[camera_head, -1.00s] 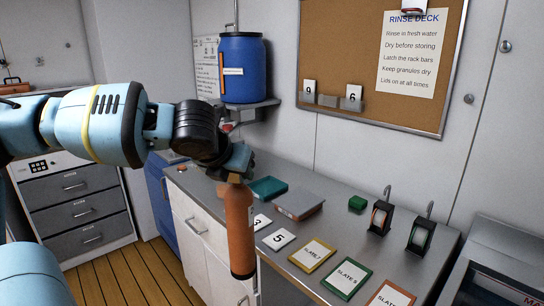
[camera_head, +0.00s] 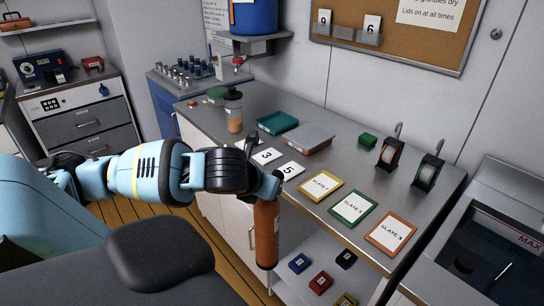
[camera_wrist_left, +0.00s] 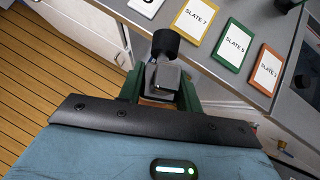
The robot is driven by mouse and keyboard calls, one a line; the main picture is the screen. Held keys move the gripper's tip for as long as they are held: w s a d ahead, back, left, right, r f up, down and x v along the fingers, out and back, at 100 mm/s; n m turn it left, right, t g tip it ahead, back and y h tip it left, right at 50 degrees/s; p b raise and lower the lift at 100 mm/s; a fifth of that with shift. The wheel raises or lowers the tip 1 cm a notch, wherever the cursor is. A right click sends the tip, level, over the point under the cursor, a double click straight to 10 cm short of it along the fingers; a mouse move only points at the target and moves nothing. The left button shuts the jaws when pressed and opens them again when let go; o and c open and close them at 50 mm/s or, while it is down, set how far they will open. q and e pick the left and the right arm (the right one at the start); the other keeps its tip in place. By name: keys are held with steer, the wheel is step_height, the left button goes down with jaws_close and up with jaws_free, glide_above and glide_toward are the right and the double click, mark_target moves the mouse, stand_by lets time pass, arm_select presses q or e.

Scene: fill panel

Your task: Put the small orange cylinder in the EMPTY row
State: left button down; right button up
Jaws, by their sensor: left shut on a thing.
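An orange cylinder (camera_head: 266,236) with a pale label hangs nearly upright below my left gripper (camera_head: 269,188), in front of the grey counter's front edge. The gripper is shut on its top end. In the left wrist view, the green fingers (camera_wrist_left: 160,88) stand on both sides of a black and grey top piece (camera_wrist_left: 165,62); most of the cylinder is hidden there. No row marked EMPTY can be read in either view. My right gripper is out of view.
The grey counter (camera_head: 237,166) carries number cards, three framed slates (camera_head: 352,206), a teal tray (camera_head: 277,122), a jar (camera_head: 233,112) and two reel stands (camera_head: 390,150). Small coloured blocks (camera_head: 321,282) lie on a shelf below. A blue cabinet with several bottles (camera_head: 185,75) stands behind.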

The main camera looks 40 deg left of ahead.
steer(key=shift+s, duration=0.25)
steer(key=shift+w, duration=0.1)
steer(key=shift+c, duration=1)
arm_select(q)
steer(key=d+m+h, duration=0.2)
steer(key=d+m, duration=0.1)
steer(key=d, duration=1.4)
steer(key=shift+w+d+r+t, duration=0.3)
steer(key=shift+w+d+t, duration=0.05)
steer(key=shift+w+t, duration=0.1)
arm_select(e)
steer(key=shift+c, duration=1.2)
